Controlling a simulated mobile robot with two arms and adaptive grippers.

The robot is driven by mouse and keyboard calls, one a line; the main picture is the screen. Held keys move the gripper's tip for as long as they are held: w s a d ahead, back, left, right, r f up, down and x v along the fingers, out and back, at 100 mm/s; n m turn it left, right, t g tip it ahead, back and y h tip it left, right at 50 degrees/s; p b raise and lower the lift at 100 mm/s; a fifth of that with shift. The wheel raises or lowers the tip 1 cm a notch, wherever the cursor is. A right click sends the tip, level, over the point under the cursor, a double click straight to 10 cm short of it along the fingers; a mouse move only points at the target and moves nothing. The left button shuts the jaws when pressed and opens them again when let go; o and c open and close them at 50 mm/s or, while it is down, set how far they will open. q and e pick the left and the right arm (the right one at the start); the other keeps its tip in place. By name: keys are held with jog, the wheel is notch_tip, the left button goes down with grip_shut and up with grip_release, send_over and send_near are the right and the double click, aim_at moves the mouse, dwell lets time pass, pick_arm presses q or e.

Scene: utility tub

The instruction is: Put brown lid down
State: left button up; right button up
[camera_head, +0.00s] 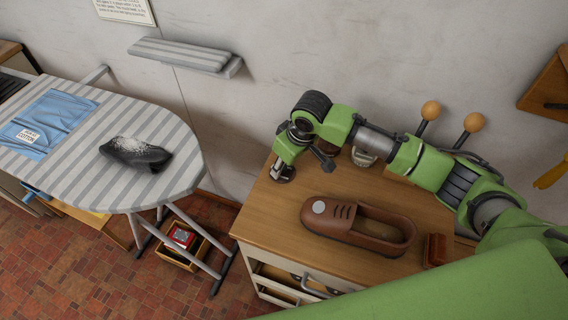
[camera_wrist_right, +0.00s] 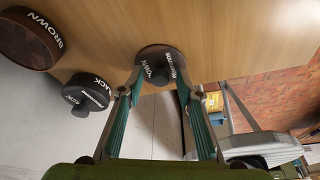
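The brown lid (camera_wrist_right: 158,50) is a dark brown disc with a dark knob and partly hidden white lettering. In the right wrist view it appears to rest on the wooden cabinet top near its edge. My right gripper (camera_wrist_right: 160,82) is over it, one finger on each side of the knob, with gaps between knob and fingers; it looks open. In the head view the right gripper (camera_head: 285,172) is low at the cabinet's left side, and the lid is mostly hidden. A tin marked BROWN (camera_wrist_right: 28,40) stands apart from the lid. My left gripper is not in view.
A tin marked BLACK (camera_wrist_right: 84,92) stands near the lid. A brown shoe (camera_head: 345,228) and a small brown block (camera_head: 436,250) lie on the cabinet top (camera_head: 265,230).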

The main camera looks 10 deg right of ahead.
jog(key=v, duration=1.2)
jog(key=shift+r, duration=0.15)
